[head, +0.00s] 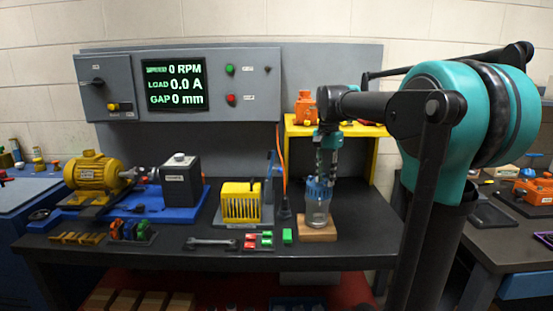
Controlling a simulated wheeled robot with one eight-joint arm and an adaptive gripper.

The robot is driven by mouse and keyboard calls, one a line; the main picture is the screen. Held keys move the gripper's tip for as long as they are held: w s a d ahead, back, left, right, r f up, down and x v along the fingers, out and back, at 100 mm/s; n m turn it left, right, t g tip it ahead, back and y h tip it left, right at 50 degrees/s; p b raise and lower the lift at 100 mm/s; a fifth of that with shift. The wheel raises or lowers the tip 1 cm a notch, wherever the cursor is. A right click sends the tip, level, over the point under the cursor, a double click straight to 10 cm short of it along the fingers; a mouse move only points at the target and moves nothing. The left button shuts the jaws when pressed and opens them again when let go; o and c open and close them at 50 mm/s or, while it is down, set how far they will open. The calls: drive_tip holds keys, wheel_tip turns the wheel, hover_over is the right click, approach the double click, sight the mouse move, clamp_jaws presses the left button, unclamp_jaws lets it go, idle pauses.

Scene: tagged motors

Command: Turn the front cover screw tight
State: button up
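A yellow motor (99,172) with a dark coupling sits at the left on a blue base (75,210), beside a dark grey block (180,180). A yellow finned housing (240,203) stands mid-bench on a grey plate. I cannot make out a front cover screw on either; it is too small or hidden.
The jar stands on a wooden block (317,234). A wrench (211,242), red and green blocks (267,238) and coloured clips (131,230) line the front edge. A yellow shelf (357,132) stands behind my arm. Bare bench lies right of the jar.

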drive_tip(key=n, duration=0.9)
clamp_jaws()
drive_tip(key=m, duration=1.1)
